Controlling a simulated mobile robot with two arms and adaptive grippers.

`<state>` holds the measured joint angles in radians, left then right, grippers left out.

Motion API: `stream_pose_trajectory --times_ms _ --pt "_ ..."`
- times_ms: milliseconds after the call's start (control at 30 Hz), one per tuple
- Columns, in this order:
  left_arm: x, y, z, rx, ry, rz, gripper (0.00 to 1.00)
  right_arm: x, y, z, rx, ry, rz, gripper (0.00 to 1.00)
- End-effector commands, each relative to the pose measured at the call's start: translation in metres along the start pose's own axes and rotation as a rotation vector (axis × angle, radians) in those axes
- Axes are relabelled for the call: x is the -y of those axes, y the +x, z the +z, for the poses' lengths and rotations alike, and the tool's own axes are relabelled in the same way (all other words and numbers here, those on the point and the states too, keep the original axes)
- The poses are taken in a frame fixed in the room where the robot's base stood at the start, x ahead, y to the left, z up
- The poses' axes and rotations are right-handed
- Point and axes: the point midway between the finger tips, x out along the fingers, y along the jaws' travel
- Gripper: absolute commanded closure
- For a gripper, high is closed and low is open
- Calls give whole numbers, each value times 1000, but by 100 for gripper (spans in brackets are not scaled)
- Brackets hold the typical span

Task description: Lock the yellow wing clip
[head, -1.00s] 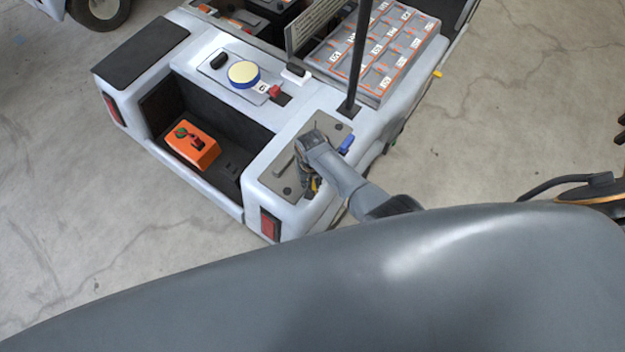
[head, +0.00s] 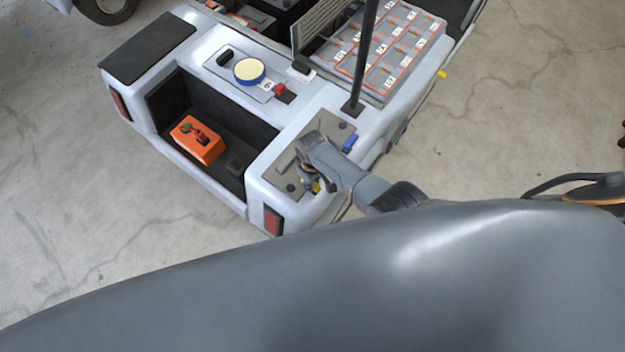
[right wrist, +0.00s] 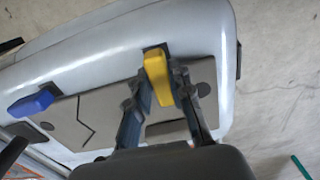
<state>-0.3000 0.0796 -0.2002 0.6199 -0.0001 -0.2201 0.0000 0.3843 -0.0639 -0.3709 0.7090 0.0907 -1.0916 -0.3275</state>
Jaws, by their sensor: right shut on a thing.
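The yellow wing clip (right wrist: 158,77) sits at the edge of a grey-brown plate (right wrist: 90,118) on the cart's white body. In the right wrist view my right gripper (right wrist: 163,85) has its fingers on either side of the clip, shut on it. In the head view the right gripper (head: 312,184) is over the plate at the cart's near corner, and only a bit of the yellow clip (head: 316,187) shows beside the fingers. A blue wing clip (right wrist: 32,102) is at the plate's other end, also seen in the head view (head: 349,142). My left gripper is not in view.
A black post (head: 362,60) rises from the cart beside the plate. An orange box (head: 197,140) sits in the cart's dark recess. A blue-rimmed round knob (head: 249,71) and a red part (head: 280,89) are on the deck. A green stick (right wrist: 300,166) lies on the floor.

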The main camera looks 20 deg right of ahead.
Motion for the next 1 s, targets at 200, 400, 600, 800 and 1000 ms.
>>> stream_pose_trajectory --times_ms 200,400,600,800,1000 --pt "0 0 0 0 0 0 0 0 1 1 2 -25 0 100" --pt "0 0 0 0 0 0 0 1 1 1 2 -28 0 100" --pt "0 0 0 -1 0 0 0 1 1 1 2 -27 -1 69" --pt "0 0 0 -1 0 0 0 1 0 1 1 -26 0 57" --pt "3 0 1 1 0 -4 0 0 -1 0 0 -25 0 57"
